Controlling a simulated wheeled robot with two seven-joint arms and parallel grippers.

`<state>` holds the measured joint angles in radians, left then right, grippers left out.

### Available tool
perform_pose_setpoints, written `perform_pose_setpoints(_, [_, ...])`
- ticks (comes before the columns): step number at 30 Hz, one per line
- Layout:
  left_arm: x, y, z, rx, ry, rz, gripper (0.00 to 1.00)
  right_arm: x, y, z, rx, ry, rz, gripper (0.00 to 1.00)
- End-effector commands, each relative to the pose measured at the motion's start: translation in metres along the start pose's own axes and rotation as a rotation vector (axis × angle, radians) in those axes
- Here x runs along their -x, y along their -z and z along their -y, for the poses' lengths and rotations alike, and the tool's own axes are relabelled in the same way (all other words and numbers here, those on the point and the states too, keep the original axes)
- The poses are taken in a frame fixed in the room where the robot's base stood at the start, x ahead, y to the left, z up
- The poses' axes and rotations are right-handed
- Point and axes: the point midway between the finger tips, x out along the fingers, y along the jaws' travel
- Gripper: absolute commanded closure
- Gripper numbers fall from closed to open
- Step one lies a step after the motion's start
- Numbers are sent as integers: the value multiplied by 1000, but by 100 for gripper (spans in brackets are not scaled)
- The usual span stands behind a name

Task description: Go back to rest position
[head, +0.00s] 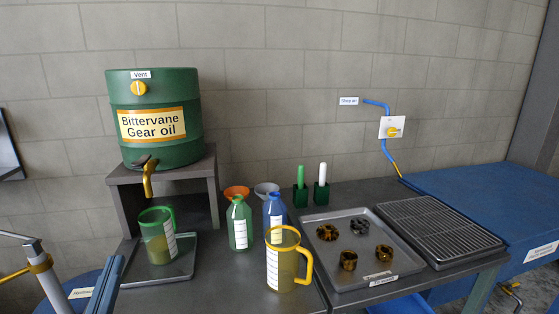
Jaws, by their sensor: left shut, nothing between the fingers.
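The rest of the left arm is mostly out of frame. My right gripper is not in view.
A green gear oil drum (150,88) stands on a raised stand. Below are a green-handled jug (157,238), bottles and a yellow jug (286,268). A metal tray (340,224) holds several parts beside a rack (437,228). A labelled drum (82,293) is lower left.

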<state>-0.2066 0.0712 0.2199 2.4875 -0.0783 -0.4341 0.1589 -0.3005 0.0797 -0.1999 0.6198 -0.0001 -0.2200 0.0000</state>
Motion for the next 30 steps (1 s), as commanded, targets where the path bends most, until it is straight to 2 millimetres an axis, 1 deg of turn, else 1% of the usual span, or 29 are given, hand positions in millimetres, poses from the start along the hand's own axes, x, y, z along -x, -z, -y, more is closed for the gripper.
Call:
perform_pose_setpoints(5, [12, -49, -12, -9, -31, 208, 100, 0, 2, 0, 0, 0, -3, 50])
perform_pose_setpoints(6, [18, -64, -16, -13, -42, 272, 100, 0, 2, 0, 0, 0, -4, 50])
perform_pose_setpoints(8, [29, -88, -22, -22, -59, 375, 100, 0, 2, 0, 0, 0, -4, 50])
perform_pose_setpoints(9, [38, -103, -26, -29, -72, 445, 100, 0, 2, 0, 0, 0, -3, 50])
perform_pose_setpoints(11, [54, -126, -33, -39, -95, 557, 100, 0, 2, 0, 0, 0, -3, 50])
perform_pose_setpoints(12, [67, -142, -37, -49, -111, 636, 100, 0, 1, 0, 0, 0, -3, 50])
perform_pose_setpoints(14, [89, -164, -43, -65, -139, 758, 100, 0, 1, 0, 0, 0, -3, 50])
perform_pose_setpoints(15, [106, -178, -47, -76, -159, 842, 100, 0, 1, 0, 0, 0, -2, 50])
perform_pose_setpoints(17, [135, -198, -52, -97, -192, 973, 100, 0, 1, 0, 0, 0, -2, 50])
perform_pose_setpoints(18, [156, -210, -55, -112, -216, 1062, 100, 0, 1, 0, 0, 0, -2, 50])
perform_pose_setpoints(20, [189, -223, -59, -134, -253, 1194, 100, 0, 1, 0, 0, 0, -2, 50])
perform_pose_setpoints(21, [211, -230, -61, -151, -280, 1280, 100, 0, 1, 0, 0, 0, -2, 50])
perform_pose_setpoints(23, [245, -238, -63, -177, -320, 1407, 100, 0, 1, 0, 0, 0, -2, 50])
perform_pose_setpoints(24, [267, -240, -63, -195, -347, 1489, 100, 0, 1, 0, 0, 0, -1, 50])
perform_pose_setpoints(25, [284, -241, -63, -210, -369, 1551, 100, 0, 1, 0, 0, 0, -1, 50])
perform_pose_setpoints(27, [286, -273, -65, -213, -366, 1563, 100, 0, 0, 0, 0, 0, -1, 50])
perform_pose_setpoints(29, [292, -297, -66, -215, -368, 1576, 100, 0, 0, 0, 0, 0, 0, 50])
perform_pose_setpoints(30, [298, -314, -67, -216, -370, 1585, 100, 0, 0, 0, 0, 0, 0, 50])
